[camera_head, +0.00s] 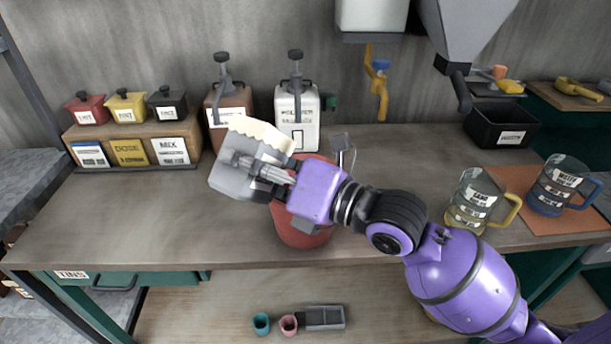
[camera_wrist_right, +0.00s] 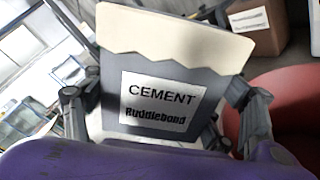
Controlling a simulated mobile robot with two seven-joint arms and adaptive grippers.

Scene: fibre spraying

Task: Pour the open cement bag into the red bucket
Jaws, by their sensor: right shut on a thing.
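The grey cement bag (camera_head: 226,178) has a jagged cream top (camera_head: 262,133). My right gripper (camera_head: 262,172) is shut on it and holds it at the bucket's upper left, somewhat tilted, its cream end pointing up and right. In the right wrist view the bag (camera_wrist_right: 160,65) shows its CEMENT label between the fingers of the gripper (camera_wrist_right: 165,108). The red bucket (camera_head: 303,236) stands on the table, partly hidden behind my right gripper and wrist; its inside is mostly hidden. Its red wall (camera_wrist_right: 285,105) also shows at the right of the wrist view. My left gripper is out of view.
Two pump containers, one brown (camera_head: 228,105) and one white (camera_head: 297,120), stand behind the bucket. A rack of tins (camera_head: 128,145) is at the back left. Two measuring jugs (camera_head: 475,200) (camera_head: 556,186) and a black bin (camera_head: 500,130) are at the right. The table's front left is clear.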

